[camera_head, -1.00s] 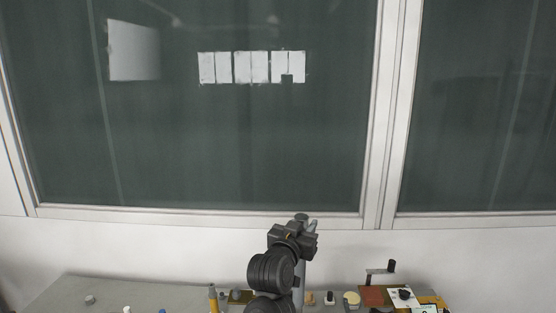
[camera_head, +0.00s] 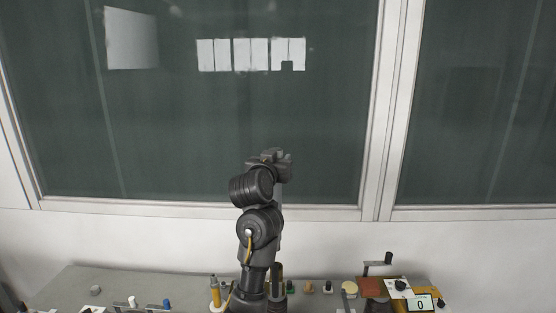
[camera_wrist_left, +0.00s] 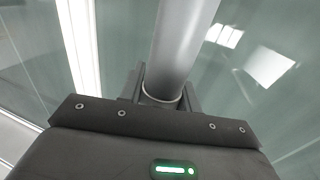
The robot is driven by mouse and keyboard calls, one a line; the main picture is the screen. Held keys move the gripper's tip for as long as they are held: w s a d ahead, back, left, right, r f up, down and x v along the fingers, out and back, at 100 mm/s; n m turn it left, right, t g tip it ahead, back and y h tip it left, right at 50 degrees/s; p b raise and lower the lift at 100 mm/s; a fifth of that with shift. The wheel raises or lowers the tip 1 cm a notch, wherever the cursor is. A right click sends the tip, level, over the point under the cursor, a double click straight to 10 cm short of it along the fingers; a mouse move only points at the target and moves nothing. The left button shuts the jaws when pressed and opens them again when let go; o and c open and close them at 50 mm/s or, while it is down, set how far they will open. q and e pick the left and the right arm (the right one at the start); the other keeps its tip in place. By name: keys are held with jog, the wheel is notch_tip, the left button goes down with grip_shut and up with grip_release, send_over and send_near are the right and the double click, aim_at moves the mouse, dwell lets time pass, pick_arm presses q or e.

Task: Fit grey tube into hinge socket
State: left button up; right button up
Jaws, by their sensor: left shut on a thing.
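My left gripper (camera_head: 276,159) is raised high above the table, in front of the dark window. It is shut on the grey tube (camera_wrist_left: 185,40), which the left wrist view shows running out between the jaws toward the top of the picture. In the head view only a narrow grey strip of the tube shows just below the gripper; my arm hides much of it. I cannot make out the hinge socket for sure in either view. My right gripper is not in view.
The grey table (camera_head: 75,285) runs along the bottom. On it are a dark crank-like part (camera_head: 377,264), a numeric display (camera_head: 420,303), a yellow-handled tool (camera_head: 215,292) and several small knobs. The window frame (camera_head: 382,110) stands behind. The air around the gripper is clear.

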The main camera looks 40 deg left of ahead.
aim_at(278, 194)
pick_arm(q)
notch_tip(278, 194, down, 6)
jog(key=b, duration=0.4)
jog(key=shift+r+b, duration=0.1)
jog(key=shift+b, duration=0.3)
jog(key=shift+f, duration=0.85)
dwell(0.7)
jog(key=shift+f, duration=1.65)
dwell(2.3)
jog(key=o, duration=1.3)
jog(key=shift+s, duration=0.1)
